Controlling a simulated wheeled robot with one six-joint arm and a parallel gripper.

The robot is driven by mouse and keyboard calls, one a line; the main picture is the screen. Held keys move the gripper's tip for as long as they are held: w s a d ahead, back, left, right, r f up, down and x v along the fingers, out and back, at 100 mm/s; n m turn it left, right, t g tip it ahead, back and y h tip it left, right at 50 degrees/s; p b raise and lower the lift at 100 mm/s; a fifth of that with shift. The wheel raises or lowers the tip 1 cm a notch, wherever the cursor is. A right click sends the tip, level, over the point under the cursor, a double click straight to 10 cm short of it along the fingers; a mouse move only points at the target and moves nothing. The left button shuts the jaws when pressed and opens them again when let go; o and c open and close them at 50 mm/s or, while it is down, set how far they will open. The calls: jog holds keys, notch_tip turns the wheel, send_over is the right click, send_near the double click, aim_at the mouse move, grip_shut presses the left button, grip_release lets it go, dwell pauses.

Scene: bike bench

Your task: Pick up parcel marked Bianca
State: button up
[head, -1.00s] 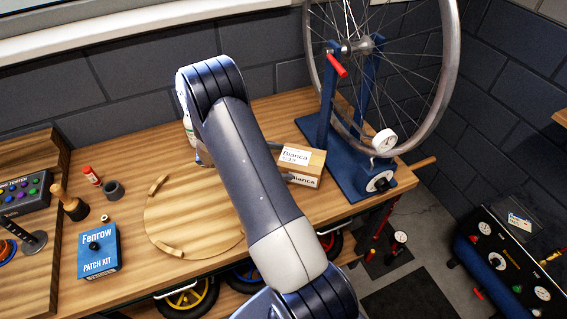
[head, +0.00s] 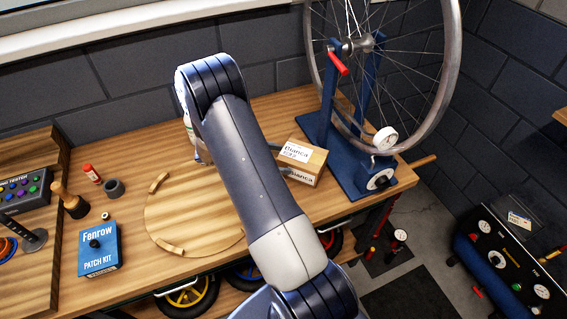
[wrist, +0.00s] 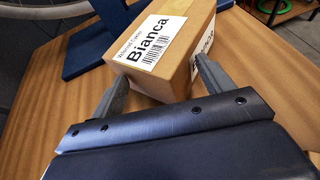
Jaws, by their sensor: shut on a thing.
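The parcel marked Bianca (head: 309,166) is a brown cardboard box with white labels on its top and side. It is at the right of the bench, left of the blue wheel stand. In the wrist view the parcel (wrist: 186,47) sits between the two grey fingers of my gripper (wrist: 160,84), its label reading Bianca with a barcode. My gripper is shut on the parcel. In the head view my arm hides most of the gripper. The parcel looks slightly raised and tilted in the head view; the gap beneath it is hard to judge.
A blue truing stand (head: 343,165) with a wheel (head: 447,88) stands close to the parcel's right. A round wooden turntable (head: 190,225) lies left of my arm. A blue patch kit box (head: 99,250) and small items are further left. The bench's front edge is near.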

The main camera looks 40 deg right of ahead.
jog(key=shift+s+d, duration=0.15)
jog(key=shift+s, duration=0.1)
jog(key=shift+r, duration=0.25)
jog(key=c, duration=0.4)
notch_tip(320, 180, up, 7)
jog(key=shift+d+r+b, duration=0.15)
jog(key=shift+r+b, duration=0.05)
jog(key=shift+b, duration=0.55)
grip_shut()
jog(key=shift+r, duration=1)
jog(key=shift+c, duration=1.4)
grip_release()
jog(key=shift+w, duration=0.1)
jog(key=o, duration=1.7)
